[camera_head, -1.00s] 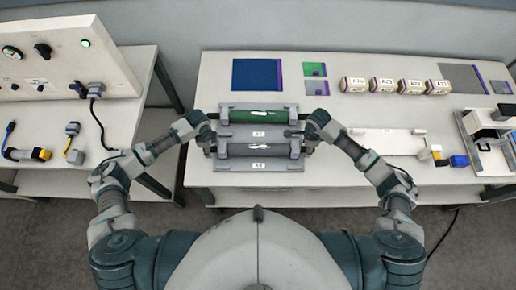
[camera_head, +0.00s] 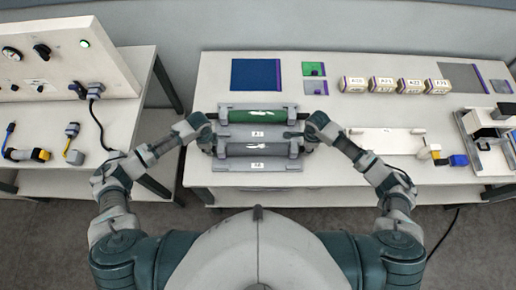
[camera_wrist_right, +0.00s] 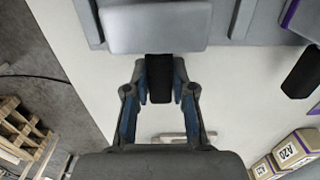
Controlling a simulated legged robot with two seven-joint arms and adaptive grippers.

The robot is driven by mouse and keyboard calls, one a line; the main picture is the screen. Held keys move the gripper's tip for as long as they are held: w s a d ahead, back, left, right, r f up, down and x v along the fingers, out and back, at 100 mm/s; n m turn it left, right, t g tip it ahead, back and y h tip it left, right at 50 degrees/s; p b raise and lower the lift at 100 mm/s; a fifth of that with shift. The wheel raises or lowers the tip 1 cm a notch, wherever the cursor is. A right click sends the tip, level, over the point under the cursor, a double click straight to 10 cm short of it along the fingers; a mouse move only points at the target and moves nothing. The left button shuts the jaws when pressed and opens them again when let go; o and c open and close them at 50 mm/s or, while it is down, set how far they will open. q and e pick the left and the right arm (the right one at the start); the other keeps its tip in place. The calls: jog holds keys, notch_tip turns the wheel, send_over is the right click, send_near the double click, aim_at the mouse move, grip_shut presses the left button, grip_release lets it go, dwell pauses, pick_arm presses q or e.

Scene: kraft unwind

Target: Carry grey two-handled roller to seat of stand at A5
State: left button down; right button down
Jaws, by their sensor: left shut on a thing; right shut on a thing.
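The grey two-handled roller (camera_head: 258,149) lies level across the front part of the grey stand (camera_head: 258,165), just behind its front plate with a small white label. Whether the roller touches the seat cannot be told. My left gripper (camera_head: 208,141) is shut on its left handle. My right gripper (camera_head: 304,138) is shut on its right handle. In the right wrist view, the jaws of my right gripper (camera_wrist_right: 160,76) close around the black handle (camera_wrist_right: 159,90), with a grey block of the stand or roller above. A green roller (camera_head: 257,115) lies in the rear part.
A blue square (camera_head: 256,74) and a green square (camera_head: 315,69) lie behind. Several labelled boxes (camera_head: 396,86) stand in a row at the back. A white tray (camera_head: 386,142) lies to the right. A side table with a switch panel (camera_head: 62,65) stands left.

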pick_arm(q)
jog(key=shift+w+a, duration=0.1)
pick_arm(e)
jog(key=shift+w+a+r, duration=0.1)
